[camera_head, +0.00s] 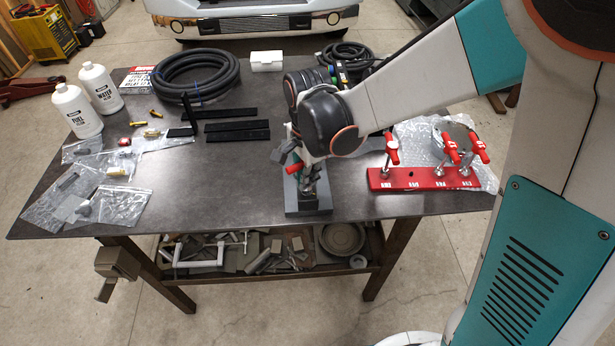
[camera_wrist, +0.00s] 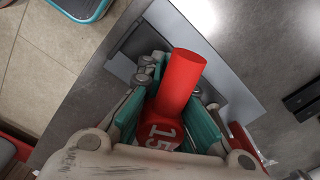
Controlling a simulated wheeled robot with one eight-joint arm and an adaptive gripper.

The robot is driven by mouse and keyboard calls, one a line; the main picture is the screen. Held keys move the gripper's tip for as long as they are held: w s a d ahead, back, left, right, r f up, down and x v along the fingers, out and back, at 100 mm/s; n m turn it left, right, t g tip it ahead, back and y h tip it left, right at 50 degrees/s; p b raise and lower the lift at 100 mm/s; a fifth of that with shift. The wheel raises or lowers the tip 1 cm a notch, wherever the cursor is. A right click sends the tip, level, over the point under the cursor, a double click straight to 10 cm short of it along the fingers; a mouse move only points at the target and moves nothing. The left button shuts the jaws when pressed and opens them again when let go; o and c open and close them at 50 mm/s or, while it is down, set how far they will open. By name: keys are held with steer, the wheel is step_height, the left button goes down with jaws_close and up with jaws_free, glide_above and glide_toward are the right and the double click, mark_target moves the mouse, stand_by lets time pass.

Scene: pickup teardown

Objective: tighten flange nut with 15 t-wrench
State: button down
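My gripper (camera_head: 304,172) is over the front middle of the workbench, pointing down. In the wrist view my gripper (camera_wrist: 167,110) is shut on the red handle of the 15 T-wrench (camera_wrist: 185,75), with teal finger pads on both sides of it. The handle is marked "15". The T-wrench (camera_head: 293,168) shows in the head view as a red handle end with a metal shaft running down below the fingers. The shaft stands over a dark grey fixture block (camera_head: 308,206) near the bench's front edge. The flange nut is hidden; I cannot tell whether the socket touches it.
A red rack (camera_head: 425,179) with several red-handled T-wrenches stands to the right, in front of bubble wrap. Black bars (camera_head: 236,130), a coiled hose (camera_head: 195,75), white bottles (camera_head: 100,88) and plastic bags (camera_head: 110,205) lie to the left. The bench top (camera_head: 215,188) left of the block is clear.

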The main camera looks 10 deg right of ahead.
steer(key=shift+r+p, duration=0.25)
steer(key=shift+p, duration=0.1)
steer(key=shift+r+p, duration=0.5)
steer(key=shift+r, duration=0.3)
steer(key=shift+w+r, duration=0.1)
steer(key=shift+r+p, duration=1.4)
steer(key=shift+r, duration=0.55)
steer(key=shift+f, duration=0.1)
